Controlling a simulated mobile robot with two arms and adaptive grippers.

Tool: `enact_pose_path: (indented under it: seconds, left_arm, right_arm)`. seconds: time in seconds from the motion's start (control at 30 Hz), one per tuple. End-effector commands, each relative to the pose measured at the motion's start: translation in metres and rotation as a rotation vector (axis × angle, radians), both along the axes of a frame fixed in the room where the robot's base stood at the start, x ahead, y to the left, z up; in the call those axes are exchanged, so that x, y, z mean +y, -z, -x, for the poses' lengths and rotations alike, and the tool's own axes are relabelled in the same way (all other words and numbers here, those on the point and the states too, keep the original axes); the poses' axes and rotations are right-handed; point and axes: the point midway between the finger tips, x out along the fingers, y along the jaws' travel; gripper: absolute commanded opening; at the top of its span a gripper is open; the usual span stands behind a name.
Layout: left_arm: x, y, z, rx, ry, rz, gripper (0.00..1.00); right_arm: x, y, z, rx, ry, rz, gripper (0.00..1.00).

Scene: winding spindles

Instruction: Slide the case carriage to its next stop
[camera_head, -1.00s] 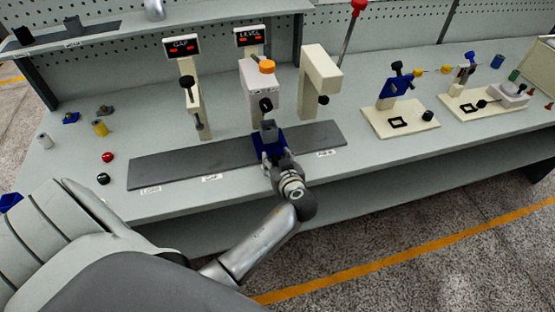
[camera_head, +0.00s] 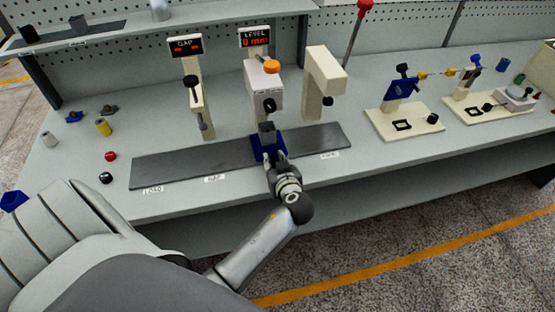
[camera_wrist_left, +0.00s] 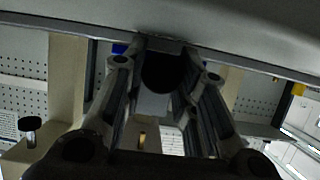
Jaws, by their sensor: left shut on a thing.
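The blue case carriage (camera_head: 260,151) sits on the dark grey track (camera_head: 200,163), in front of the station with the LEVEL display (camera_head: 254,37). A grey case (camera_head: 266,130) stands on the carriage. My left gripper (camera_head: 273,160) is at the front of the carriage, shut on it. In the left wrist view, the gripper's fingers (camera_wrist_left: 160,95) close around a dark round part (camera_wrist_left: 163,70). The LEVEL display reads "0 mm" in red. The GAP display (camera_head: 185,46) stands to the left and shows red dashes. My right gripper is not in view.
A cream post (camera_head: 323,75) with a black knob stands over the track's right part. The track is clear on both sides of the carriage. Red (camera_head: 110,156) and black (camera_head: 106,178) buttons lie left of it. Two cream fixtures (camera_head: 405,122) stand at right.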

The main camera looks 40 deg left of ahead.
Motion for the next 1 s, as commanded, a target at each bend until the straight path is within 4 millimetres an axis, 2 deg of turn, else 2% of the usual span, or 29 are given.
enact_pose_path:
  seconds: [0.03,0.07,0.2,0.5,0.63,1.0]
  left_arm:
    - [0.000,0.001,0.000,0.003,0.001,0.000,0.00]
    - [0.000,0.001,0.000,0.003,0.001,0.000,0.28]
    - [0.000,0.001,0.000,0.003,0.001,0.000,0.46]
    - [0.000,0.000,0.000,0.001,0.000,0.000,0.47]
    - [-0.006,-0.002,0.005,0.001,0.001,0.000,0.47]
    - [-0.058,-0.029,0.049,0.003,0.001,0.004,0.47]
  right_arm:
    - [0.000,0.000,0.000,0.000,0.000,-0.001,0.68]
    - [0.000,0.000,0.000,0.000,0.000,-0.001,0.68]
    - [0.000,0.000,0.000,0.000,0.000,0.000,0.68]
    - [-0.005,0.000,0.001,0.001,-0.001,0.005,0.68]
    - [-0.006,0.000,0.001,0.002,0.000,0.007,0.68]
    - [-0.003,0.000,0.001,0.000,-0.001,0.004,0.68]
